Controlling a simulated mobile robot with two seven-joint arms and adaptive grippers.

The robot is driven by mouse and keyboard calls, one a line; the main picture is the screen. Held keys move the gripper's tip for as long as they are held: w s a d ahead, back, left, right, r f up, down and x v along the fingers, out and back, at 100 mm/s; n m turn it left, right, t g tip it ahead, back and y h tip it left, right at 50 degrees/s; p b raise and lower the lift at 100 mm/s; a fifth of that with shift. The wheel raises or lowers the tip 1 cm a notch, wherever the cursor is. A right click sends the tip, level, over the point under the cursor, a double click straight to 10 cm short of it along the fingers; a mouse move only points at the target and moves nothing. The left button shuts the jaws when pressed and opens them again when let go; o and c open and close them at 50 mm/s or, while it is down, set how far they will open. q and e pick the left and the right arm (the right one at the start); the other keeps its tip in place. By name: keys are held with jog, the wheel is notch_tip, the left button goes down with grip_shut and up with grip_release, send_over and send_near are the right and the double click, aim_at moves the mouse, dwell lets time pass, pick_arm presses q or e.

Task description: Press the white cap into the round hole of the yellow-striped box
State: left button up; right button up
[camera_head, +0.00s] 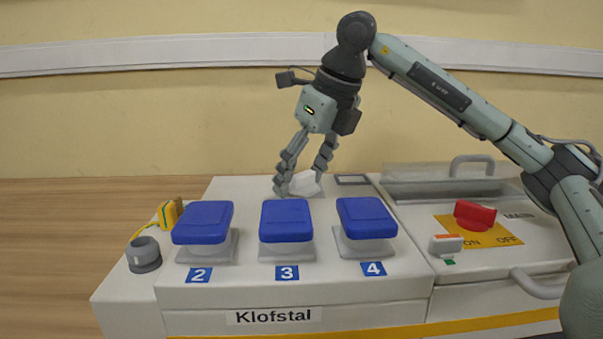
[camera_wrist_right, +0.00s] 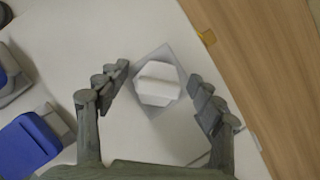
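The white cap (camera_head: 306,185) is at the back of the white console, partly hidden by my right gripper's fingers. In the right wrist view the cap (camera_wrist_right: 158,83) is a white eight-sided piece with a raised bar, on a grey square plate. My right gripper (camera_head: 301,182) is open above it. In the wrist view its fingers (camera_wrist_right: 159,78) stand on either side of the cap with gaps. The console (camera_head: 210,322) has a yellow stripe along its lower front. I cannot make out a clear round hole. My left gripper is not in view.
Three blue-lidded sockets (camera_head: 286,221) stand in a row in front of the gripper. A red switch (camera_head: 474,215) is at the right. A wall is behind.

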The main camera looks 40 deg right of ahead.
dwell(0.3)
jog(key=w+r+p+v, duration=0.1)
jog(key=p+v, duration=0.3)
jog(key=v, duration=1.4)
jog(key=shift+w+a+r+p, duration=0.2)
jog(key=shift+w+a+p, duration=0.2)
jog(key=shift+w, duration=0.2)
jog(key=shift+f, duration=0.1)
